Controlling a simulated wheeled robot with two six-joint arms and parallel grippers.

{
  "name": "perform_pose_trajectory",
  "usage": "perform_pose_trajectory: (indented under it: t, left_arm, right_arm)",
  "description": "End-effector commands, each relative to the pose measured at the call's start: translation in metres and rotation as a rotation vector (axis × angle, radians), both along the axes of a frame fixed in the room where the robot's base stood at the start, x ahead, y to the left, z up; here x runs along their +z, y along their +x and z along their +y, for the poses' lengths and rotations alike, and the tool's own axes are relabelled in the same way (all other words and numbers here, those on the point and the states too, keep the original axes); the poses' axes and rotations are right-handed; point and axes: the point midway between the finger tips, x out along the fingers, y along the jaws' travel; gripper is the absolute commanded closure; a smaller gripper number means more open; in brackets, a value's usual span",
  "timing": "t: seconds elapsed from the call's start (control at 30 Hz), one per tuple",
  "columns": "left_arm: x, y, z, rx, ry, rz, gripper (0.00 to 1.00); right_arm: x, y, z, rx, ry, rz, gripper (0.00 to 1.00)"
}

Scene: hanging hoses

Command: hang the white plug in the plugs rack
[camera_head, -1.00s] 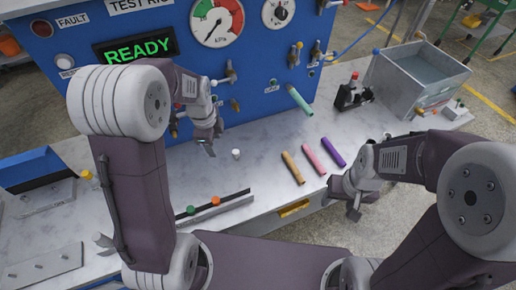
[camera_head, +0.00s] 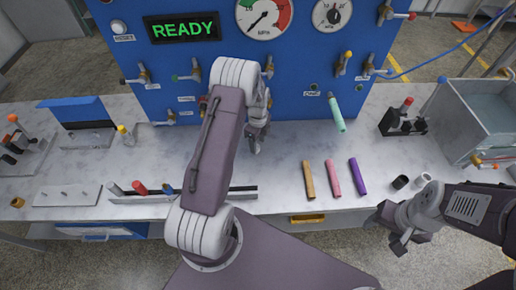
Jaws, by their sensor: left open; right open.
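The small white plug stood on the bench near my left gripper in the earlier view. I cannot make it out there now, where my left arm and gripper cover part of the bench. My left gripper (camera_head: 255,145) is open over the bench, in front of the blue panel. A long low rack (camera_head: 243,191) near the bench's front edge holds a red plug (camera_head: 140,188) and a blue plug (camera_head: 167,188); my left arm hides its middle. My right gripper (camera_head: 396,236) is open and empty beyond the bench's front edge.
Orange (camera_head: 308,179), pink (camera_head: 332,178) and purple (camera_head: 357,177) hoses lie on the bench. A teal hose (camera_head: 337,114) hangs on the panel (camera_head: 290,80). A black ring (camera_head: 400,182) and white cylinder (camera_head: 423,179) stand right. A metal tank (camera_head: 480,115) stands far right.

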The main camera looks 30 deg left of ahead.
Motion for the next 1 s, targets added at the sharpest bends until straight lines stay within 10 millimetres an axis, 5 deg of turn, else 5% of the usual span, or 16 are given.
perform_pose_trajectory:
  t: [0.4,0.63,0.8,1.0]
  left_arm:
    - [-0.05,0.0,0.0,0.0,0.0,0.001,0.49]
    - [-0.053,0.0,0.001,0.0,0.0,0.0,0.49]
    - [-0.052,0.0,0.001,0.0,0.0,0.0,0.96]
    - [-0.052,0.0,0.0,0.001,0.0,-0.001,1.0]
  right_arm:
    - [0.016,0.0,0.0,0.0,0.0,0.0,0.45]
    - [0.015,0.0,0.0,0.0,0.0,0.0,0.45]
    - [0.015,0.0,0.0,0.0,0.0,0.0,0.45]
    - [0.015,0.0,0.0,0.0,0.0,0.0,0.45]
